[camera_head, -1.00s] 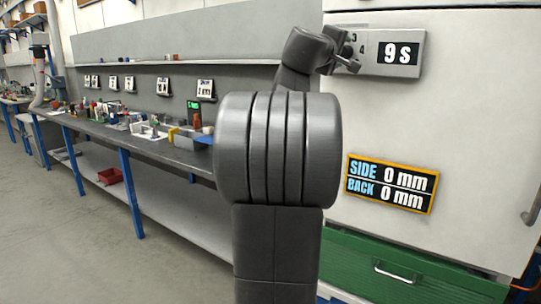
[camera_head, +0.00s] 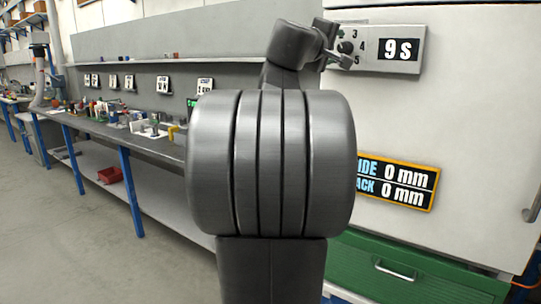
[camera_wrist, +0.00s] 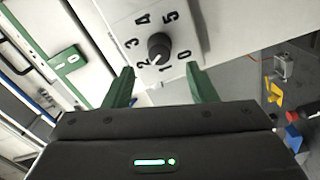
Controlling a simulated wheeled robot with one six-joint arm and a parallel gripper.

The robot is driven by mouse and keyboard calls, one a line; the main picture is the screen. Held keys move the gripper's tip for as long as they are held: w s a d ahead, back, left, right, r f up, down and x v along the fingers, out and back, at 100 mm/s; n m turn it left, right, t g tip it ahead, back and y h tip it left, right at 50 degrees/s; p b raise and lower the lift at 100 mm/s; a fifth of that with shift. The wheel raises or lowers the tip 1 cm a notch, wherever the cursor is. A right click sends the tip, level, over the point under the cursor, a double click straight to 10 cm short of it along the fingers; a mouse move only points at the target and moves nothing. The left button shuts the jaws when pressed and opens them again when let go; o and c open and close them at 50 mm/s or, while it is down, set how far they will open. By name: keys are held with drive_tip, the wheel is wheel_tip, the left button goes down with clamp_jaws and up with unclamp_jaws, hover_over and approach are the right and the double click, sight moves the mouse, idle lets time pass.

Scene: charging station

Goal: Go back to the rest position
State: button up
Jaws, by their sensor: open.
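My gripper (camera_wrist: 162,86) is open and empty, with its two green fingers apart in the wrist view. Its fingertips lie below the dark rotary knob (camera_wrist: 159,46) in the picture and do not hold it. The knob sits on a pale panel numbered 0 to 5. In the head view, the knob (camera_head: 346,47) shows just right of my gripper (camera_head: 338,58). The display (camera_head: 401,50) beside it reads 9 s. My arm's large grey joint fills the middle of the head view and hides part of the bench and cabinet.
A white cabinet (camera_head: 470,130) stands at the right, with a SIDE/BACK 0 mm sign (camera_head: 400,186), partly hidden by my arm. A green drawer (camera_head: 400,275) is below. A long workbench (camera_head: 165,150) with small items runs along the left.

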sight(342, 47)
drive_tip(key=v, duration=0.7)
drive_tip(key=p+x, duration=0.1)
drive_tip(key=x, duration=1.2)
drive_tip(key=shift+d, duration=0.1)
drive_tip(key=shift+w+d+r+n+p, duration=0.2)
drive_tip(key=shift+r+n+p, duration=0.1)
drive_tip(key=shift+p, duration=0.4)
drive_tip(key=shift+s+a+n+p, duration=0.15)
drive_tip(key=shift+s+n+p, duration=0.05)
drive_tip(key=shift+n+p, duration=0.8)
drive_tip(key=shift+w+f+n+p, duration=0.1)
drive_tip(key=shift+w+n+p, duration=0.05)
drive_tip(key=shift+n+p, duration=0.8)
drive_tip(key=n+p, duration=0.5)
drive_tip(key=n, duration=0.1)
drive_tip(key=shift+f+b+v, duration=0.15)
drive_tip(key=shift+b+v, duration=0.1)
drive_tip(key=shift+v, duration=1.2)
drive_tip(key=shift+f+b+v, duration=0.15)
drive_tip(key=shift+b+v, duration=0.05)
drive_tip(key=shift+v, duration=1.3)
